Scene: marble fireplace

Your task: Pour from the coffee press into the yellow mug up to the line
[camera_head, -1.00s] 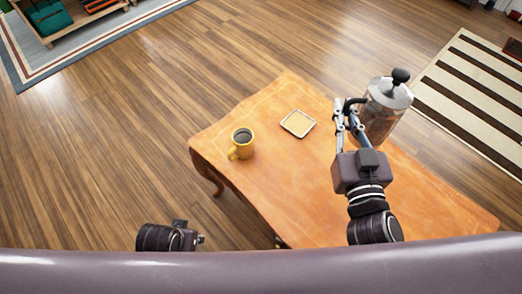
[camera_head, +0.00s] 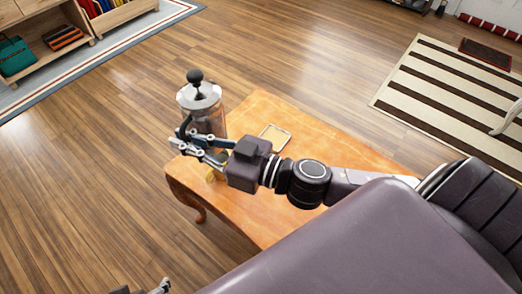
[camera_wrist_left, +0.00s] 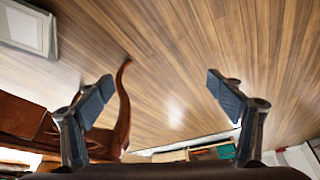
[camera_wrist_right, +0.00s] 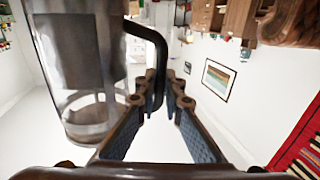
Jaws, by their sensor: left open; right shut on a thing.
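The coffee press (camera_head: 204,113) has a glass body, a silver lid and a black knob. My right gripper (camera_head: 192,146) is shut on its black handle, and the press looks roughly upright, held over the table's left end. In the right wrist view the press (camera_wrist_right: 80,65) fills the left side, with its handle (camera_wrist_right: 160,60) between the fingers (camera_wrist_right: 165,105). The yellow mug (camera_head: 211,175) is mostly hidden behind the right gripper; its inside and line do not show. My left gripper (camera_wrist_left: 160,92) is open and empty, low beside the table; only its tip shows in the head view.
The wooden table (camera_head: 240,215) carries a small square tray (camera_head: 274,137) right of the press. My right arm crosses above the table. A striped rug (camera_head: 440,95) lies at the right and shelves (camera_head: 50,60) stand at the far left. The floor between is clear.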

